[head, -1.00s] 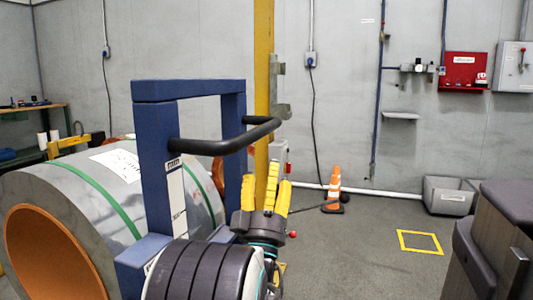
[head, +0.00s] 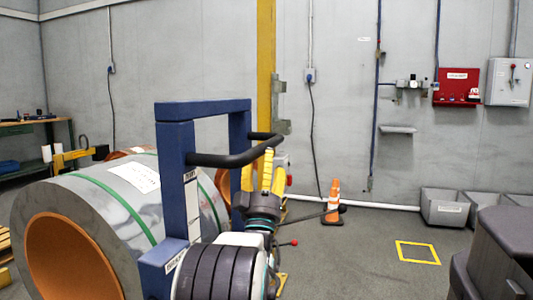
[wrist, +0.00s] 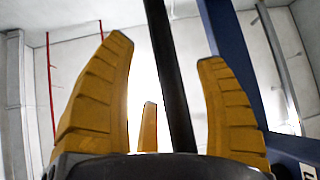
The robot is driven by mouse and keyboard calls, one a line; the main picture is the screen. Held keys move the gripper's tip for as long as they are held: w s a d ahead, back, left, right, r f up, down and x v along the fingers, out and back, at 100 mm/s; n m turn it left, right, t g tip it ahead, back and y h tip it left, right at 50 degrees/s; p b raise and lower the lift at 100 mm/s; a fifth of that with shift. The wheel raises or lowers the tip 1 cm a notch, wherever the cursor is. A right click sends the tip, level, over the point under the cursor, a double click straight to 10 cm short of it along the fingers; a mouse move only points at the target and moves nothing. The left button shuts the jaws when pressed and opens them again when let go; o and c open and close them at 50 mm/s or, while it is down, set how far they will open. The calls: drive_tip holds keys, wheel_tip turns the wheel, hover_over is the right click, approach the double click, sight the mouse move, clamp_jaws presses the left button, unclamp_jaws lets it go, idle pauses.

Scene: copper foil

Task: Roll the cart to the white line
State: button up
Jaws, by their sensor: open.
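The cart's blue upright frame (head: 176,175) stands in the middle of the head view, with a black handle (head: 228,159) sticking out toward the right. My gripper (head: 263,160) is open at the handle's right end, yellow fingers pointing up. In the wrist view, the dark bar of the handle (wrist: 172,80) runs between the spread fingers of my gripper (wrist: 165,48); contact cannot be told. The blue frame (wrist: 236,50) rises to the right there. A big grey coil with a green strap (head: 130,205) lies beside the frame. I see no white line on the floor.
An orange cone (head: 333,203) stands near the back wall. Grey bins (head: 446,208) sit to its right. A yellow square outline (head: 418,252) marks open grey floor. A workbench (head: 30,135) is at the far left. A yellow post (head: 265,75) stands behind the cart.

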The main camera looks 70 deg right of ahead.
drive_tip(key=shift+b+x, duration=0.75)
drive_tip(key=shift+x, duration=1.75)
